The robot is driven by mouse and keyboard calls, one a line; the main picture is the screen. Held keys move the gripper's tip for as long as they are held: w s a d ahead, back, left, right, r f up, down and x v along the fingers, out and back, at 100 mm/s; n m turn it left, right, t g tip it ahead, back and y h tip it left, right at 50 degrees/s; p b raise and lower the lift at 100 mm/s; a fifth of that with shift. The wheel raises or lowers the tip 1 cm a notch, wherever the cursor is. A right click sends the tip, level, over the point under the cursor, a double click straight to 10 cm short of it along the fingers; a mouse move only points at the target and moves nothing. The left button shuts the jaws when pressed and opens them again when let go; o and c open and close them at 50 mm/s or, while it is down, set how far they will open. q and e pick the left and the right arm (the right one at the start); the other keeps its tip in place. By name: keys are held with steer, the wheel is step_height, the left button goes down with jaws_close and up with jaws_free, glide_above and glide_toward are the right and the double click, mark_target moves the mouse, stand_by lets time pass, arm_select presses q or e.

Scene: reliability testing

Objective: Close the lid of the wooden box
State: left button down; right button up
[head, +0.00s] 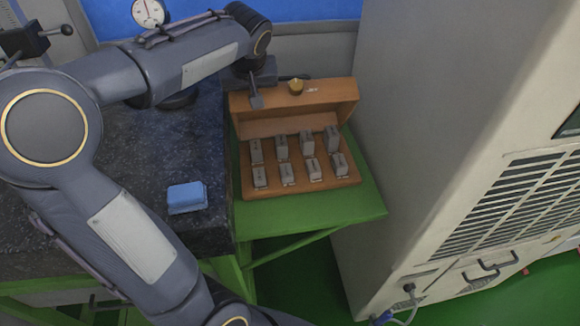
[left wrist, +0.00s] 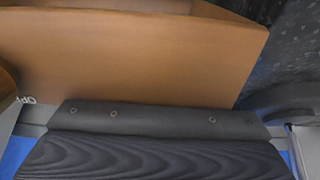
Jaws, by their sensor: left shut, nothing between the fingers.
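The wooden box (head: 246,193) sits open on a green stand, with its hinged lid (head: 318,93) raised at the back. Several grey metal blocks (head: 333,139) stand in rows in the box. A round brass knob (head: 296,87) is on the lid. My left gripper (head: 257,101) is shut and empty at the lid's upper left edge, left of the knob. Whether it touches the lid cannot be told. In the left wrist view a wooden panel (left wrist: 130,55) fills the upper part, close to the gripper. My right gripper is out of view.
A dark stone table (head: 150,165) with a blue block (head: 187,196) is left of the box. A tall pale cabinet (head: 430,110) stands close on the right. A dial gauge (head: 148,12) is at the back left. The green stand (head: 310,212) is bare in front of the box.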

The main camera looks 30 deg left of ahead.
arm_select(q)
steer(key=shift+s+d, duration=0.45)
steer(key=shift+s, duration=0.15)
steer(key=shift+f+b, duration=0.5)
steer(key=shift+b, duration=0.15)
step_height(320, 180, up, 10)
steer(key=p, duration=0.7)
steer(key=shift+f, duration=0.35)
